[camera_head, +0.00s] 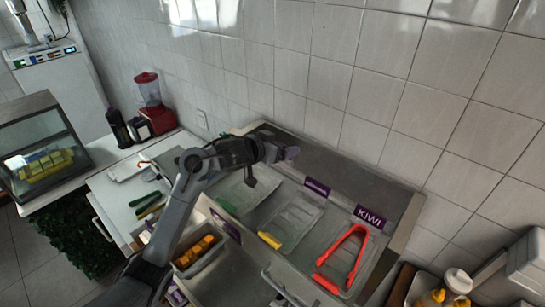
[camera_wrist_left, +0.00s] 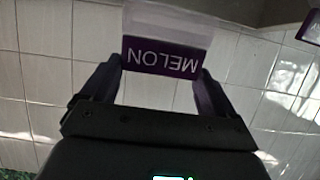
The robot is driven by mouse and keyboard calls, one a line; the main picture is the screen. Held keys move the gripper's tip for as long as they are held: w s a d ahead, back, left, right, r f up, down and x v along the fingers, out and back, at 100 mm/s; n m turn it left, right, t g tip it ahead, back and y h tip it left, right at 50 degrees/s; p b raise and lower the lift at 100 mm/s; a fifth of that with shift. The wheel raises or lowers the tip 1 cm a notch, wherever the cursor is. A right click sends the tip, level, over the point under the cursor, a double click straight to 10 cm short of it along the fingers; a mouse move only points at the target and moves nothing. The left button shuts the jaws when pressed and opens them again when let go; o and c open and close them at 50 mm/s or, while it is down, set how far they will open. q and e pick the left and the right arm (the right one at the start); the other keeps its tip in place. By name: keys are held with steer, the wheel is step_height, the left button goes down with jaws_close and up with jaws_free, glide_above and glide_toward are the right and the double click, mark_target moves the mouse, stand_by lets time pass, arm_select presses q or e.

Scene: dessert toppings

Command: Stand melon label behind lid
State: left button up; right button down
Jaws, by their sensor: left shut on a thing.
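My left gripper (camera_head: 280,151) is shut on the melon label and holds it above the back of the topping counter. In the left wrist view the purple-and-clear melon label (camera_wrist_left: 160,57) sits between the fingers (camera_wrist_left: 157,75), its text upside down. In the head view only a small purple part of the label (camera_head: 292,153) shows past the gripper. A clear lid (camera_head: 250,192) lies on the left compartment, below and in front of the gripper; my arm hides part of it. The strip behind this lid shows no standing label. My right gripper is not in view.
A purple label (camera_head: 317,187) stands behind the middle lid (camera_head: 293,218), and a KIWI label (camera_head: 370,216) behind the right one. Red tongs (camera_head: 347,255) lie on the right lid. A tiled wall (camera_head: 340,95) rises close behind the counter (camera_head: 345,166).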

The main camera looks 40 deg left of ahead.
arm_select(q)
steer(key=a, duration=0.1)
steer(key=a+f, duration=0.1)
steer(key=a, duration=0.1)
steer(key=shift+w+f, duration=0.25)
steer(key=shift+f, duration=2.15)
steer(key=shift+f, duration=0.2)
steer(key=shift+f, duration=0.35)
steer(key=o, duration=0.8)
